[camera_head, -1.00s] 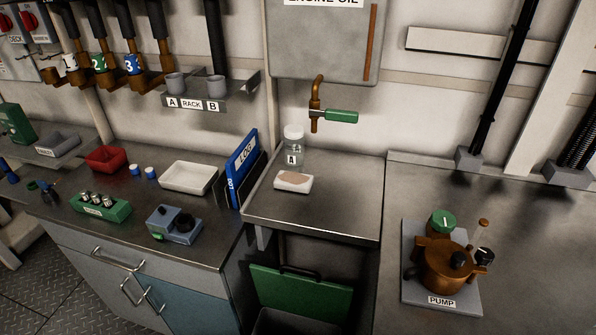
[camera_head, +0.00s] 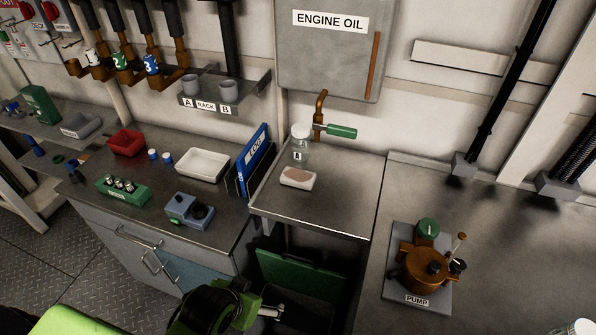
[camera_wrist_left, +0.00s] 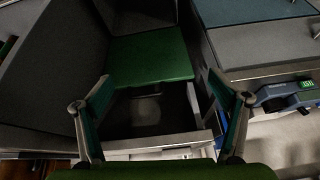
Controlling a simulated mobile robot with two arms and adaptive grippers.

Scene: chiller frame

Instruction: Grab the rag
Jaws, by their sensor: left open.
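A small pale pink-beige piece (camera_head: 298,175), which looks like the rag, lies on a small white dish (camera_head: 291,186) on the metal shelf under the engine oil tap. I cannot make out its texture. My left gripper (camera_head: 277,312) is low at the bottom of the head view, below and in front of that shelf, well apart from the piece. In the left wrist view my left gripper (camera_wrist_left: 160,88) is open with nothing between its fingers, facing the bin below the shelf. The rag does not show in that view. My right gripper is not in view.
A bin with a raised green lid (camera_head: 290,272) is below the shelf. A clear jar (camera_head: 300,146) and the tap (camera_head: 320,115) stand behind the dish. A blue log binder (camera_head: 252,160) borders it left. The pump (camera_head: 422,270) is right. The shelf front is clear.

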